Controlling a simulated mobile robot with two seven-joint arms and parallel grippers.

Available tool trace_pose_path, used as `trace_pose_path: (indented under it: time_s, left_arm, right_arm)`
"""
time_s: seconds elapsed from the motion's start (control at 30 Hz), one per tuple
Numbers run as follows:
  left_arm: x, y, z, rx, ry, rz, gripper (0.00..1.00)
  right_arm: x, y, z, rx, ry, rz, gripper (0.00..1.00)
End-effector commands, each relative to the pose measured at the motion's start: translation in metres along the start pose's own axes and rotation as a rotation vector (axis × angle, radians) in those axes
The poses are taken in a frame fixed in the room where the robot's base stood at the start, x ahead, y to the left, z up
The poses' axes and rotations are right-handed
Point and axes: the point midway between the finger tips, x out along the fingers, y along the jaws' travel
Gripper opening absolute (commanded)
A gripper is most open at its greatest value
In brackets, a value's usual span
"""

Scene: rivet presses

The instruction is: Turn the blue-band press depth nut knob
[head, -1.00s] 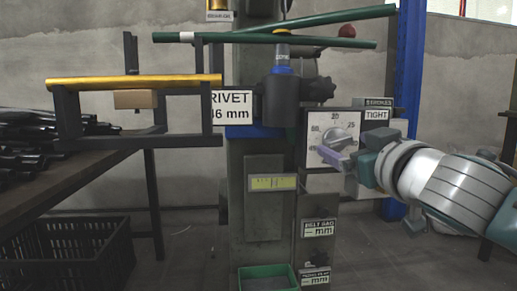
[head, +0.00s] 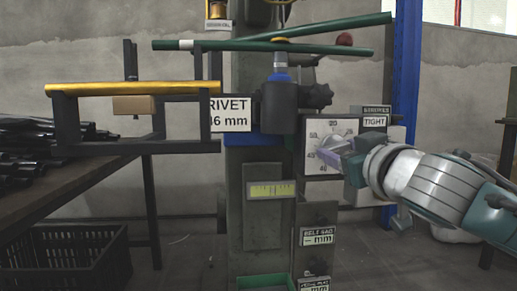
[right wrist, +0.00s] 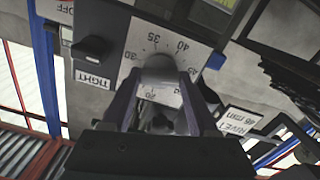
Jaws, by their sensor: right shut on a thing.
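The depth nut knob (right wrist: 160,72) is a grey round knob on a white dial plate (head: 317,133) with numbers around it, on the right side of the press. The blue band (head: 268,139) shows on the press column, and a blue collar sits under the green levers. My right gripper (head: 345,151) reaches in from the right at the dial and hides most of the knob in the head view. In the right wrist view its two purple-grey fingers (right wrist: 160,95) stand on either side of the knob, shut on it. My left gripper is not in view.
A TIGHT label (head: 373,122) and a black switch (right wrist: 92,48) sit beside the dial. A RIVET 46 mm sign (head: 229,113) is left of the press head. Green levers (head: 330,28) cross above. A yellow-topped bar frame (head: 135,88) stands left, over a bench.

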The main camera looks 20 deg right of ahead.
Motion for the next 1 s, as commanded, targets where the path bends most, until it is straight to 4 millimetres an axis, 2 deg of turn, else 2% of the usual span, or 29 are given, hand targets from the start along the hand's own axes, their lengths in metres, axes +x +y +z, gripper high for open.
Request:
trace_pose_path:
  time_s: [0.03,0.3,0.63,1.0]
  left_arm:
    - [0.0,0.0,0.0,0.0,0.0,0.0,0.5]
    - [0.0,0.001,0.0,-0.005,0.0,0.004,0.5]
    - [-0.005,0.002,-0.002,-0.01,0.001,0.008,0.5]
    - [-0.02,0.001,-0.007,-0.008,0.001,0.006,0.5]
  right_arm:
    - [0.0,0.0,0.0,0.0,0.0,0.0,0.34]
    - [0.0,0.0,0.0,0.0,0.0,0.0,0.04]
    - [0.0,0.001,-0.001,-0.061,-0.002,0.001,0.04]
    - [0.0,0.001,-0.002,-0.3,-0.002,0.001,0.04]
